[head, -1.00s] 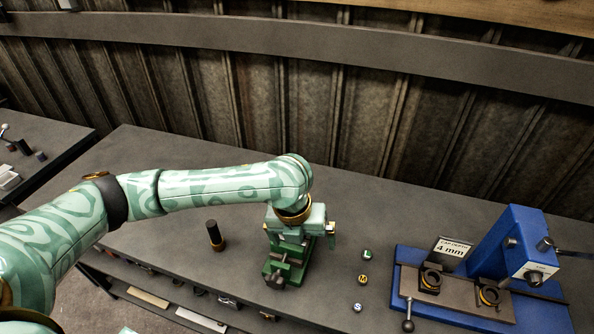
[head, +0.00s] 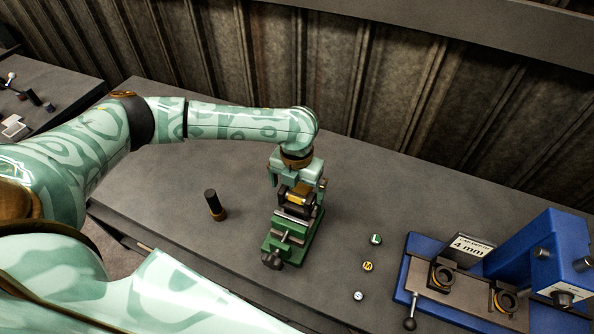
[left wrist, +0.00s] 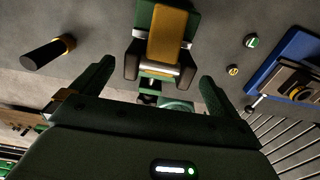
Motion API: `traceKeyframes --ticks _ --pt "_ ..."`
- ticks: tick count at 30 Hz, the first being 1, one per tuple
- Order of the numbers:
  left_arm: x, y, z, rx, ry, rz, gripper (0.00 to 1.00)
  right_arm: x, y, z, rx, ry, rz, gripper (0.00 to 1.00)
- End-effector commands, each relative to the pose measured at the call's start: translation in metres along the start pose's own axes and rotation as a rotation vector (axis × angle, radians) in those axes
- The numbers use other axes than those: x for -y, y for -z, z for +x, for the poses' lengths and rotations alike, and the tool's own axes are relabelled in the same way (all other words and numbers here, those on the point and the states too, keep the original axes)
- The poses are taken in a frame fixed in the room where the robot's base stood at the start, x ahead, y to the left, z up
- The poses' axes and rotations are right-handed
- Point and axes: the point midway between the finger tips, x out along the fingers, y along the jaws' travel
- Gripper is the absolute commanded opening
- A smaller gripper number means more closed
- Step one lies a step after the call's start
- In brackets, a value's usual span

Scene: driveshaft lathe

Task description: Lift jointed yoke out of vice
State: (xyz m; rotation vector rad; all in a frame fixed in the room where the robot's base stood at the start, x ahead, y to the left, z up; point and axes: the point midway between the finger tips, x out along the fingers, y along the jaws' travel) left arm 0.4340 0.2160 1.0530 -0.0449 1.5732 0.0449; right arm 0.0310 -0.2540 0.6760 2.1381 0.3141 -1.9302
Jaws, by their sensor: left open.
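The green vice (head: 291,236) stands on the bench in the head view, its screw end toward me. A dark piece with a gold-coloured part, which looks like the jointed yoke (head: 297,198), sits at its jaws under my left gripper (head: 298,187). The left wrist view shows the gold part of the yoke (left wrist: 167,38) ahead of my left gripper (left wrist: 152,82), between the lines of the two spread fingers. The gripper is open with nothing held. Its housing partly hides the yoke in the head view. My right gripper is out of view.
Green L, yellow M and white S buttons (head: 368,266) lie to the right. A blue machine with a "4 mm" sign (head: 471,246) stands further right.

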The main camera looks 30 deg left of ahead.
Motion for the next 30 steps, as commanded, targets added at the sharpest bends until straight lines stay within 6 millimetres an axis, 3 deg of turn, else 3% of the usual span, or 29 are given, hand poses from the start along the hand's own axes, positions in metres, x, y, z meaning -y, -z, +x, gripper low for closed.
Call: traceKeyframes --ticks 3,9,20,21,23,29,30 --pt "0.0 0.001 0.027 -0.003 -0.001 0.0 1.0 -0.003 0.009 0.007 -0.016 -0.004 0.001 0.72" --pt "0.0 0.0 0.051 0.0 -0.001 0.0 1.0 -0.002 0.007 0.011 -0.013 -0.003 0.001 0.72" --pt "0.0 0.0 0.058 0.001 0.0 0.001 1.0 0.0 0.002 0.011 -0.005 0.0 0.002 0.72" --pt "0.0 0.0 0.058 0.001 0.0 0.001 0.97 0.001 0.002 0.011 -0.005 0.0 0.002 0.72" --pt "0.0 0.0 0.057 0.001 0.0 0.001 0.81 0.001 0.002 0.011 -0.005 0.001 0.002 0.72" --pt "0.0 0.0 0.057 0.001 0.0 0.0 0.25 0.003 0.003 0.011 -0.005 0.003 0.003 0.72" --pt "0.0 -0.001 0.056 0.004 0.001 0.0 0.23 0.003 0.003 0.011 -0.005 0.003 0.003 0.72"
